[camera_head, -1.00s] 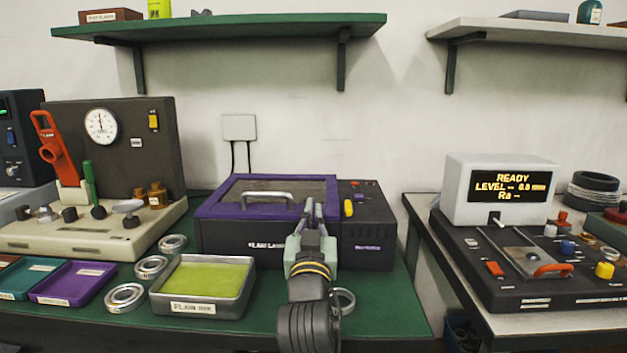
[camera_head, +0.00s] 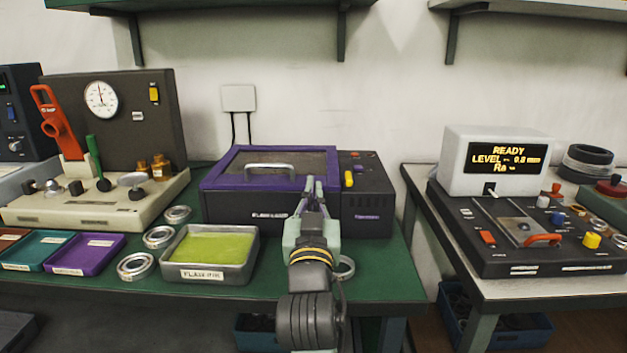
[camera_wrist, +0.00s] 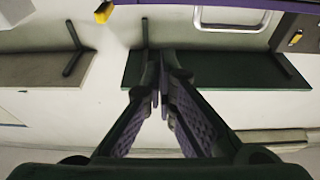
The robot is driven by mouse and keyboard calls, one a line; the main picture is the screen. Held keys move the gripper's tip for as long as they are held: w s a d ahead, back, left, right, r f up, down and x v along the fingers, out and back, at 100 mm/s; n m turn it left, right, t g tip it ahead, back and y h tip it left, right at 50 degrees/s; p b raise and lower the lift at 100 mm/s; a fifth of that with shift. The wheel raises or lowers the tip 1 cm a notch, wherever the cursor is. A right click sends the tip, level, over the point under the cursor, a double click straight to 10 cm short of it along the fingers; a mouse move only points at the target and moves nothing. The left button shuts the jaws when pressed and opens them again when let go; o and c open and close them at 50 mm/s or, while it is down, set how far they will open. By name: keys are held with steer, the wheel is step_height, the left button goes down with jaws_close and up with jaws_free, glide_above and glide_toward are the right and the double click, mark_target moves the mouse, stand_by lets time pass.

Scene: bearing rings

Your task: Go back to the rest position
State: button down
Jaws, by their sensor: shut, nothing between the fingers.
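My gripper (camera_head: 313,190) is shut and empty. In the head view it points up and away, in front of the purple-lidded box (camera_head: 270,187) on the green bench (camera_head: 185,291). The box's lid is down, with a pale handle. In the wrist view the fingers of my gripper (camera_wrist: 162,88) come together at the middle, and the purple box edge with its handle (camera_wrist: 232,27) shows at the top. I cannot tell from these views whether the gripper touches the box.
A tray with a green pad (camera_head: 208,277) and several metal rings (camera_head: 136,266) stand left of my arm. One ring (camera_head: 346,267) lies close beside my arm on the right. A dial instrument (camera_head: 110,130) stands at the left, a display unit (camera_head: 497,160) on the right table.

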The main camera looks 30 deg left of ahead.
steer(key=shift+v, duration=1.5)
